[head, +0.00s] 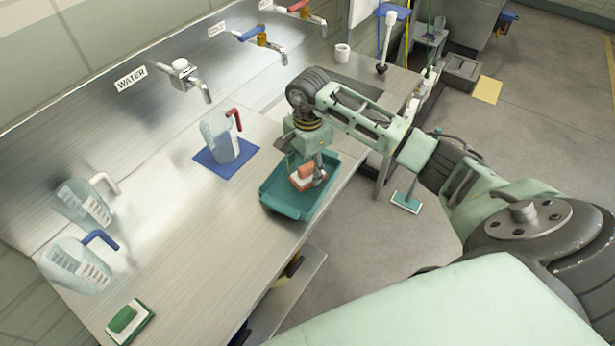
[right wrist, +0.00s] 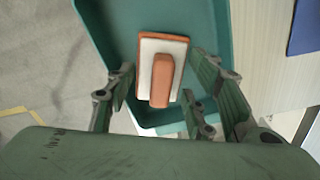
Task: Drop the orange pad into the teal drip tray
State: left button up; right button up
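The orange pad (head: 302,179), with a white layer and an orange grip block, shows inside the outline of the teal drip tray (head: 288,209) on the steel counter. In the right wrist view the pad (right wrist: 162,70) appears over the floor of the tray (right wrist: 110,18). My right gripper (head: 318,165) is above the tray, pointing down. In the right wrist view its fingers (right wrist: 160,95) are spread on both sides of the pad, with gaps to the grip block. I cannot tell whether the pad rests flat on the tray floor. My left gripper is not in view.
A jug with a red handle (head: 221,138) stands on a blue mat (head: 210,172) left of the tray. Two more jugs (head: 75,265) and a green pad (head: 130,321) are at the lower left. Taps (head: 185,75) line the back wall. A teal pad (head: 406,202) lies beyond the counter's edge.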

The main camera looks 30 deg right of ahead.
jog(key=o, duration=0.4)
jog(key=shift+r, duration=0.1)
notch_tip(320, 180, up, 12)
jog(key=shift+f, duration=0.1)
dwell(0.6)
